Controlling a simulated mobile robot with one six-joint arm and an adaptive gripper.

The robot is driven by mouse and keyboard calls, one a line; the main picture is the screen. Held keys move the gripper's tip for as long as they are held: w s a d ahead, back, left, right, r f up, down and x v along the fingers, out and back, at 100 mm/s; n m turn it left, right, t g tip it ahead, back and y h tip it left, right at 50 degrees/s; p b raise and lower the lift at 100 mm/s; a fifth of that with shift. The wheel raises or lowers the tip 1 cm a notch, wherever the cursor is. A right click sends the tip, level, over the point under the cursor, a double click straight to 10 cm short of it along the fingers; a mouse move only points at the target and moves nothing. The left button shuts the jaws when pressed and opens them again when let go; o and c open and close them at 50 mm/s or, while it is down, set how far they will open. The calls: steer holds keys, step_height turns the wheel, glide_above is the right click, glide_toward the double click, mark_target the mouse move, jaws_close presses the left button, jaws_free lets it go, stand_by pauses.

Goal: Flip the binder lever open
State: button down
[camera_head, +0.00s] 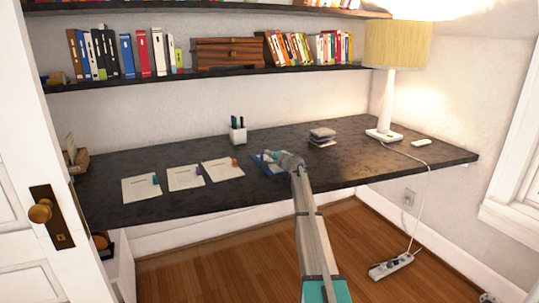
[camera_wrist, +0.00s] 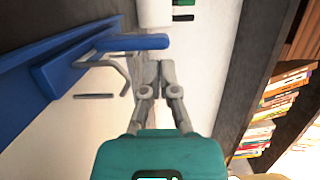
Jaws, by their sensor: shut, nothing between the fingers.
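A blue binder (camera_head: 264,164) lies on the dark desk in the head view, partly hidden behind my gripper (camera_head: 277,156). In the wrist view the binder (camera_wrist: 70,60) fills the left side, seen at a steep angle, with white paper below its blue part. Bent metal bars (camera_wrist: 116,72) stand out from it; I cannot tell for sure which one is the lever. My gripper (camera_wrist: 159,70) is shut and empty, its fingertips close to the right of these bars. Whether they touch is unclear.
Several paper sheets (camera_head: 186,177) with small coloured items lie left of the binder. A white pen cup (camera_head: 238,133) stands behind it, and a grey stack (camera_head: 322,135) and a lamp (camera_head: 388,100) stand to the right. Bookshelves (camera_head: 230,74) hang above the desk.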

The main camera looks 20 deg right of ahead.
steer(key=shift+a, duration=0.3)
steer(key=shift+a+r+n+p, duration=0.15)
steer(key=shift+a+n+p, duration=0.3)
steer(key=shift+n, duration=0.45)
steer(key=shift+a+r+n+g+h+p, duration=0.15)
steer(key=shift+a+n+g+p, duration=0.15)
steer(key=shift+n, duration=0.2)
steer(key=shift+a+n+g+h+p, duration=0.2)
steer(key=shift+n+p, duration=0.15)
steer(key=shift+n, duration=0.15)
steer(key=n, duration=0.1)
steer(key=a+n, duration=0.1)
steer(key=shift+s+a+f+n+h+p, duration=0.1)
steer(key=shift+a+f+n+h+p, duration=0.1)
steer(key=shift+n+h+p, duration=0.15)
steer(key=shift+d, duration=0.1)
